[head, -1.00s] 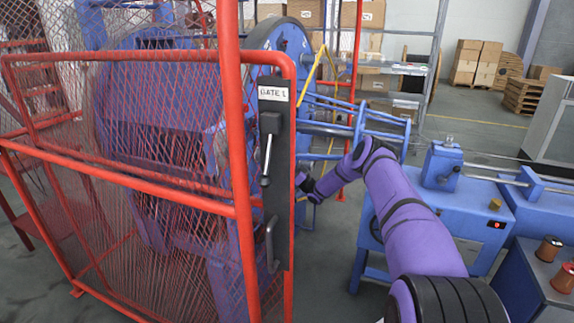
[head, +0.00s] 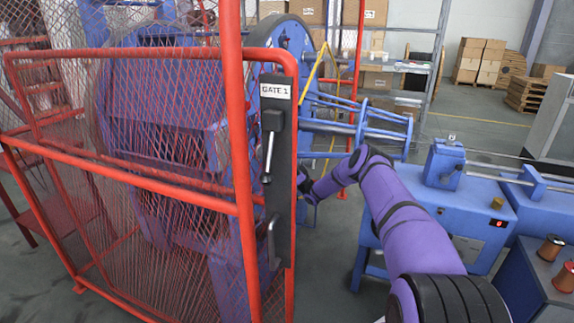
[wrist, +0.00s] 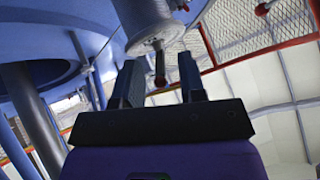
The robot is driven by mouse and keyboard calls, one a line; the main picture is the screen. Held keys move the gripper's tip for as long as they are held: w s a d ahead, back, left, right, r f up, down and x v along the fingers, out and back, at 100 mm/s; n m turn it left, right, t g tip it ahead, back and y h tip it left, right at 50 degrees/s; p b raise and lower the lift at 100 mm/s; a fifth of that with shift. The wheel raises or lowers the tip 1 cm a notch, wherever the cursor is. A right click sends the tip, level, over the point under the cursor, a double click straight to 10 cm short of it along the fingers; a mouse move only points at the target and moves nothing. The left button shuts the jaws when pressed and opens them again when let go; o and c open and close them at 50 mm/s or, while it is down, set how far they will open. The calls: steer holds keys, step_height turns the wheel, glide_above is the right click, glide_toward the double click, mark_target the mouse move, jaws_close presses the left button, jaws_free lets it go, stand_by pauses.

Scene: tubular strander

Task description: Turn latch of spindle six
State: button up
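In the wrist view my gripper (wrist: 157,82) has its two dark fingers apart. A short dark latch-like lever (wrist: 160,66) with a reddish end hangs from a pale grey cylindrical spindle end (wrist: 148,25) and shows between the fingertips. I see a gap on both sides of it, and cannot tell if either finger touches it. No spindle number is readable. In the head view my purple arm reaches toward the large blue strander disc (head: 292,45), and its dark wrist end shows beside the gate post. The fingers are hidden there.
A red mesh guard (head: 130,190) with a dark gate panel (head: 278,190) marked GATE 1 and lever handles stands left of my arm. A blue machine bench (head: 440,230) stands right. In the wrist view, red rails and mesh (wrist: 265,25) lie behind the spindle.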

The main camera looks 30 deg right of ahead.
steer(key=v, duration=1)
steer(key=shift+d+f, duration=0.15)
steer(key=shift+f, duration=0.2)
steer(key=shift+s, duration=0.15)
